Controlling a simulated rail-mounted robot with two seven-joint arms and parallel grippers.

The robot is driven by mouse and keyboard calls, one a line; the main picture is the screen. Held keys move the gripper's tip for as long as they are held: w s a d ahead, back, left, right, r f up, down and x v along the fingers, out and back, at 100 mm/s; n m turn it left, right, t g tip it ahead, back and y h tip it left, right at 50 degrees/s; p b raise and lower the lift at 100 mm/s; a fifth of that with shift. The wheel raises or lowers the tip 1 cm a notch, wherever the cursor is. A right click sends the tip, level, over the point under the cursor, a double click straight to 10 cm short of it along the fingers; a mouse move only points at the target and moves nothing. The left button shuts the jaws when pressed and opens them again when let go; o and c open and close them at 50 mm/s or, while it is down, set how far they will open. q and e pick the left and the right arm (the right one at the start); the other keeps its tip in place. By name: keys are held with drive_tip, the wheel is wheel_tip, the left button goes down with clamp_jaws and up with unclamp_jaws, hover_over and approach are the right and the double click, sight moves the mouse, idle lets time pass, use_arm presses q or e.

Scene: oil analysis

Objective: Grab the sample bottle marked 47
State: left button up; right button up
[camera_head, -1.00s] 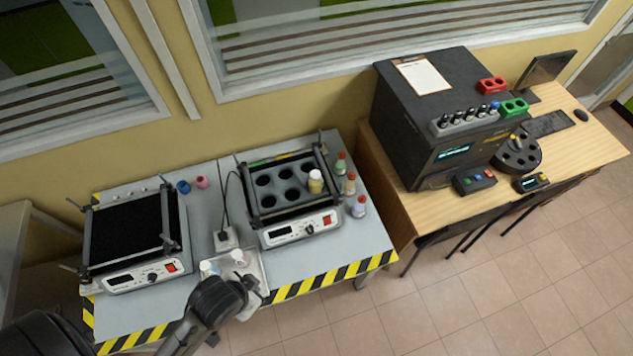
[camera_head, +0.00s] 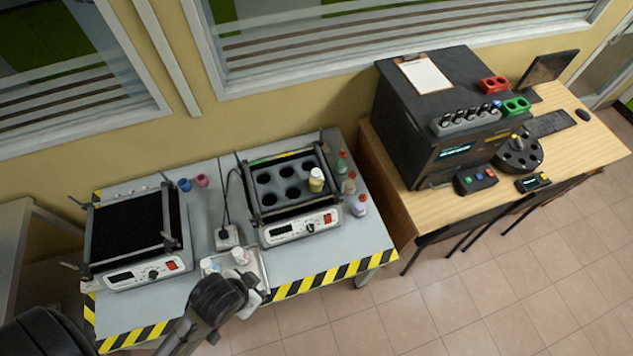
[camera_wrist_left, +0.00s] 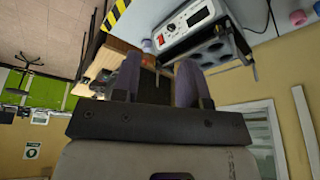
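Several small sample bottles stand on the grey bench, and their numbers are too small to read, so I cannot tell which is marked 47. A yellowish bottle with a white cap (camera_head: 317,182) sits in a rack hole of the right shaker (camera_head: 298,232). My right gripper is out of view.
A second shaker (camera_head: 140,275) with a black top is at left. A cable crosses between the shakers. A wooden desk (camera_head: 400,206) with a black analyser (camera_head: 425,130) stands at right.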

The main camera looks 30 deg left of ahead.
use_arm(q)
drive_tip(key=o, duration=0.6)
drive_tip(key=shift+c, duration=0.2)
